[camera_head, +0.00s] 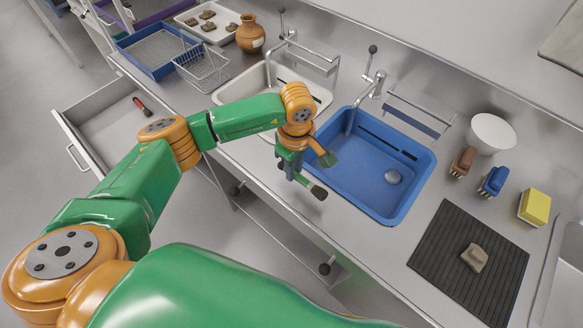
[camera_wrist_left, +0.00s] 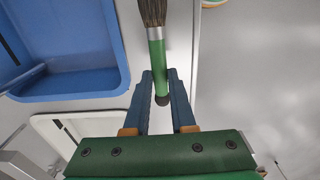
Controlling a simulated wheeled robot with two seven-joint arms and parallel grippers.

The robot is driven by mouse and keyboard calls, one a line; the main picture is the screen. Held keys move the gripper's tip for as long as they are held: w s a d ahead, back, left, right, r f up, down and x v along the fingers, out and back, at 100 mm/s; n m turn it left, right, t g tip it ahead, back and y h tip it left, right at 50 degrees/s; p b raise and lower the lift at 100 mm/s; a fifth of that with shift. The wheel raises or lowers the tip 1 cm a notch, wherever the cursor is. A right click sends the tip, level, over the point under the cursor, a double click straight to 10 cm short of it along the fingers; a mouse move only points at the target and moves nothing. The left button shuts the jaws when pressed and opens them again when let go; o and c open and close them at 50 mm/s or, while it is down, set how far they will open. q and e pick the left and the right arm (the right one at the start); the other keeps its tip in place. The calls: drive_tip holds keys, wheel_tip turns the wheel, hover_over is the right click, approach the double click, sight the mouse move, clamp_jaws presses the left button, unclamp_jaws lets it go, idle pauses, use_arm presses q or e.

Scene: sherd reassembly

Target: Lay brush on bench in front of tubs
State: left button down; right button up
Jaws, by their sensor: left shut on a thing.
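My left gripper (camera_head: 297,170) is shut on a brush and holds it near the bench's front edge, by the near left corner of the blue tub (camera_head: 422,180). The brush has a green handle and dark bristles (camera_head: 318,192). In the left wrist view the green handle (camera_wrist_left: 157,62) lies between the two fingers, with the bristles pointing away. The cream tub (camera_head: 322,98) is behind and left of the gripper, partly hidden by my arm. The bench (camera_head: 362,240) has a bare front strip before the tubs. I cannot tell whether the brush touches it. My right gripper is not in view.
A black ribbed mat (camera_head: 440,250) with a sherd (camera_head: 474,257) lies on the right. Scrub brushes, a yellow sponge (camera_head: 534,207) and a white bowl (camera_head: 491,132) stand behind it. An open drawer (camera_head: 95,125) juts out at left. Taps rise behind the tubs.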

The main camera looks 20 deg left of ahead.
use_arm(q)
wheel_tip(320, 180, down, 4)
drive_tip(key=shift+w+r+p, duration=0.15)
drive_tip(key=shift+r+p, duration=0.05)
drive_tip(key=shift+p, duration=0.7)
drive_tip(key=shift+a+f, duration=0.1)
drive_tip(key=c, duration=0.8)
unclamp_jaws()
drive_tip(key=shift+o, duration=0.2)
drive_tip(key=shift+r, duration=0.25)
wheel_tip(320, 180, up, 11)
drive_tip(key=b, duration=0.3)
drive_tip(key=shift+f+b, duration=0.1)
drive_tip(key=shift+b, duration=0.25)
drive_tip(key=shift+r, duration=0.4)
